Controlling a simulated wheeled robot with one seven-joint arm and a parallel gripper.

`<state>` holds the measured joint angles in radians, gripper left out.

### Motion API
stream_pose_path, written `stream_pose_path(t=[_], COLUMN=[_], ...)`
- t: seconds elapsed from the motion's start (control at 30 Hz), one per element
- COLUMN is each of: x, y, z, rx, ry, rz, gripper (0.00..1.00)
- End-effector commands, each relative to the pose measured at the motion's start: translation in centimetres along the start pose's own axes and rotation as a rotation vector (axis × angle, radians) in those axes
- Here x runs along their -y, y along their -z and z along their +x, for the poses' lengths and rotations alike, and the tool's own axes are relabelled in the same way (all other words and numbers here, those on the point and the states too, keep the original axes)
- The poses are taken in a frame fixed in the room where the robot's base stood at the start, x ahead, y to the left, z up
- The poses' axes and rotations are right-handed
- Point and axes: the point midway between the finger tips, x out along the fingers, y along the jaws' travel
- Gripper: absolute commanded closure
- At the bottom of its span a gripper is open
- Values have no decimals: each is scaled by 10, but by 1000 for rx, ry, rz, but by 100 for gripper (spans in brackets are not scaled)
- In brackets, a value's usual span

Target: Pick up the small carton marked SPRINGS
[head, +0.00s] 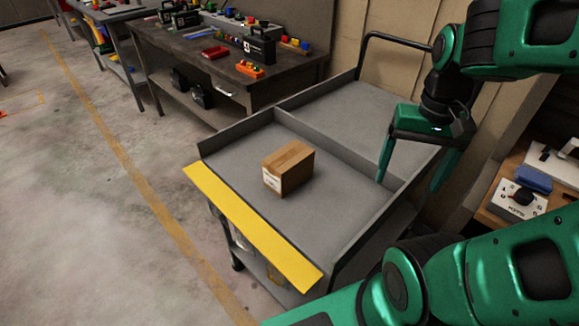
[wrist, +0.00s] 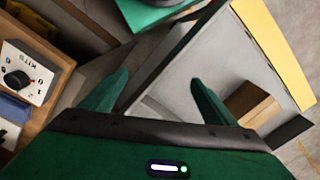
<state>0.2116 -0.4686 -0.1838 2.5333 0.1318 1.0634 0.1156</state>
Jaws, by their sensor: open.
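A small brown carton (head: 288,167) with a white label on its front side sits on the grey top of a cart (head: 240,156), near the yellow front edge. The label's print is too small to read. The carton also shows in the wrist view (wrist: 250,103), at the right, beyond the right finger. My gripper (head: 408,180) is open and empty, pointing down over the cart's right side, to the right of the carton and apart from it. In the wrist view its two green fingers (wrist: 160,98) are spread with nothing between them but the cart's edge and surface behind.
A raised divider (head: 320,134) crosses the cart top behind the carton, and low rims run along its sides. A workbench (head: 190,48) with tools and bins stands behind at left. A wooden shelf with a white switch box (head: 518,200) is at right.

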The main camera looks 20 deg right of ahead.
Motion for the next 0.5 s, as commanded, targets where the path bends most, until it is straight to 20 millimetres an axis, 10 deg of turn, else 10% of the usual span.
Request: stream_pose_path(t=[0.5], x=[187], y=[105], z=[7], rx=[154], ry=[60], rz=[362], gripper=[20])
